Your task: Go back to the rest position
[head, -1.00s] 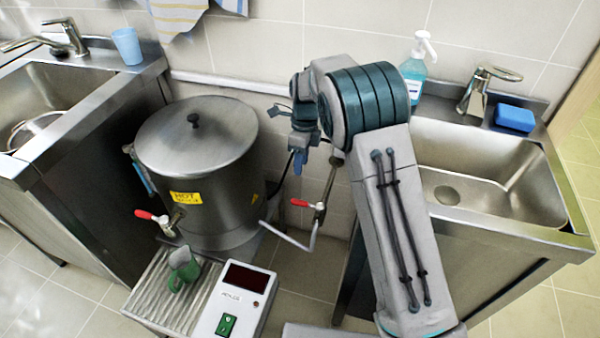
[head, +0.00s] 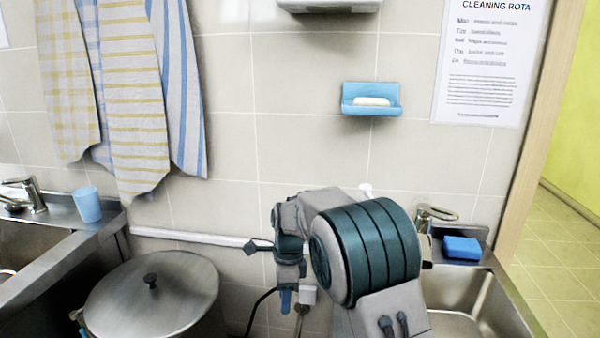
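My arm is folded at the lower middle of the head view, in front of the tiled wall. My gripper (head: 285,300) points down at the left side of the arm, to the right of the stockpot (head: 150,300). Only a small blue part of it shows, and I cannot tell whether its fingers are open or shut. The stockpot has its lid on, with a dark knob; its lower part is out of frame.
A left sink with a blue cup (head: 88,204) and a right sink (head: 470,295) with a blue sponge (head: 462,248) flank the pot. Towels (head: 130,90), a soap dish (head: 371,100) and a notice (head: 487,60) are on the wall. An open doorway lies at right.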

